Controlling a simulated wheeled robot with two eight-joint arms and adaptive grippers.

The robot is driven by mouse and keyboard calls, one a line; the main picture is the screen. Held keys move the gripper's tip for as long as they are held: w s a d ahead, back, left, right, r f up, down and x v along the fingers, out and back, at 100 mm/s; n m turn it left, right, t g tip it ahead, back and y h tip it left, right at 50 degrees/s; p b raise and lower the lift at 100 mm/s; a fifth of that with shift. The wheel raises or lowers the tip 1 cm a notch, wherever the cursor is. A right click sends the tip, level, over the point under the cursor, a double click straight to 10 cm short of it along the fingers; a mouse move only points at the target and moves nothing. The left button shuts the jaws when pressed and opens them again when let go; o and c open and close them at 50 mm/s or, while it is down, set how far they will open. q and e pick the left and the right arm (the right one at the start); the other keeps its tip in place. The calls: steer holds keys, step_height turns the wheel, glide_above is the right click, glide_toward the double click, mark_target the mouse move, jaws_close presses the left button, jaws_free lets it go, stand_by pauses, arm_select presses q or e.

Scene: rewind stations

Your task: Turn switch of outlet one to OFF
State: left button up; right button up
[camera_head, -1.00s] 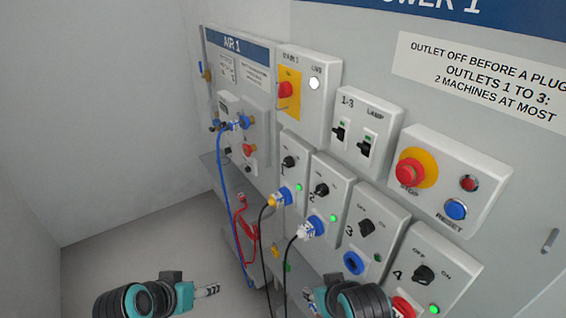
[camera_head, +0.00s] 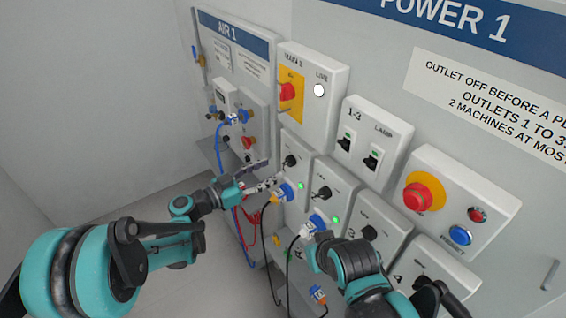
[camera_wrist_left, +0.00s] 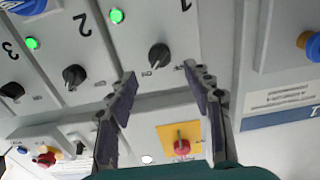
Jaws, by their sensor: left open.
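Outlet one (camera_head: 295,208) is a white panel with a black rotary switch (camera_head: 290,160), which also shows in the left wrist view (camera_wrist_left: 159,56). A green lamp (camera_head: 301,186) is lit below the switch, and a plug (camera_head: 284,192) with a black cable sits in its socket. My left gripper (camera_head: 264,175) is open and empty, just left of and below the switch in the head view. In the left wrist view the switch stands just beyond the gap between the fingertips, apparently untouched. My right arm (camera_head: 350,265) is in front of outlets three and four; its fingers cannot be made out.
Outlet two (camera_head: 330,185) is close on the right, with a lit lamp and a plug (camera_head: 315,228). Above are the main switch (camera_head: 288,91) and the 1-3 and lamp switches (camera_head: 360,147). The red stop button (camera_head: 417,197) is farther right. Cables hang below the outlets.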

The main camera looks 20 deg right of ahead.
mark_target(285, 163)
arm_select(q)
steer(key=b+x, duration=0.1)
steer(key=x, duration=0.5)
steer(key=c, duration=1.2)
